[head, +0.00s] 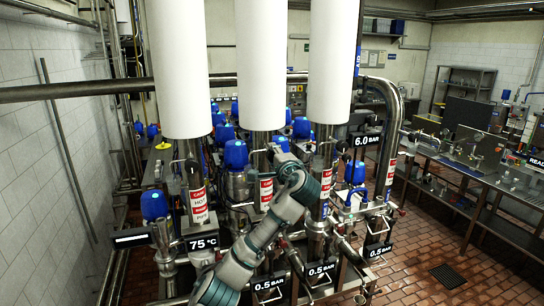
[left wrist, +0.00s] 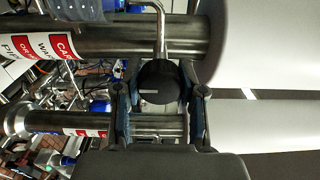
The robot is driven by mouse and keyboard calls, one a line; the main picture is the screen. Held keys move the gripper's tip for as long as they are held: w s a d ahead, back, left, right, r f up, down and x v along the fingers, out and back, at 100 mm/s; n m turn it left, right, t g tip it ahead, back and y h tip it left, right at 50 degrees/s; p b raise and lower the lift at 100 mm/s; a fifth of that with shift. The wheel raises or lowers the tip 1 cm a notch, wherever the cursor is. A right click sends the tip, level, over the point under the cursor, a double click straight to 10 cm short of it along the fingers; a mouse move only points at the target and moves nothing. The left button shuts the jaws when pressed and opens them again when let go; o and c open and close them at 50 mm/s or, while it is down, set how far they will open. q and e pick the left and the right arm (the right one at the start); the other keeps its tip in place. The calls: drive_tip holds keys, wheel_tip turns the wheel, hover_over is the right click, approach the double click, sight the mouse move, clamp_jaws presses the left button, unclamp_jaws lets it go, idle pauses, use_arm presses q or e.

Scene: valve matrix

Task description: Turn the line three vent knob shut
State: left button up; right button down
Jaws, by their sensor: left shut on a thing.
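In the left wrist view a round black knob (left wrist: 158,82) with a short pale mark on its face sits between the two fingers of my left gripper (left wrist: 160,98). The fingers close on it from both sides. A bent steel tube (left wrist: 161,25) rises beside the knob. In the head view my left gripper (head: 278,153) is at the middle pipe column, just below the white cylinder there. The knob is hidden by the gripper in that view. I cannot read a line number by it. My right gripper is in neither view.
Three white cylinders (head: 262,60) stand above the steel pipes. Blue-capped valves (head: 236,154) crowd around the columns. Displays read 75 °C (head: 201,244), 6.0 BAR (head: 366,140) and 0.5 BAR (head: 321,270). A steel bench (head: 470,170) stands right, with open tiled floor before it.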

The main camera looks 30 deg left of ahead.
use_arm(q)
drive_tip(key=o, duration=1.2)
drive_tip(key=shift+w+d+f, duration=0.15)
drive_tip(key=shift+f, duration=0.15)
drive_tip(key=shift+c, duration=0.2)
drive_tip(key=shift+w, duration=0.1)
drive_tip(key=shift+d+r, duration=0.1)
drive_tip(key=shift+d, duration=0.1)
drive_tip(key=v, duration=1.2)
drive_tip(key=shift+w, duration=0.1)
